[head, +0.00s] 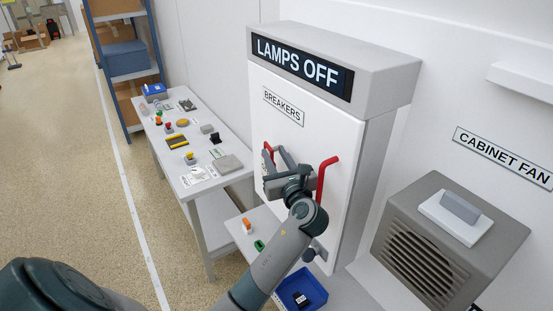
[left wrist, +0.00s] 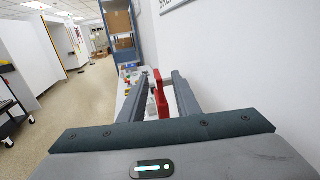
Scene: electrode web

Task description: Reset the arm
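My left arm reaches up from the bottom middle to the white breaker cabinet (head: 285,130) in the head view. My left gripper (head: 270,168) is at the cabinet's front, beside a red handle (head: 268,150) that it partly hides. In the left wrist view the two fingers (left wrist: 160,90) stand apart, with a red handle part (left wrist: 163,105) between them; whether either finger touches it is unclear. A second red handle (head: 325,175) is just right of the gripper. The sign (head: 300,66) on top reads "LAMPS OFF". My right gripper is not in view.
A white table (head: 205,165) with several small parts stands to the left. A low surface in front of the cabinet holds a blue bin (head: 313,292) and small orange and green items. A grey cabinet fan (head: 430,240) is at right. The floor at left is clear.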

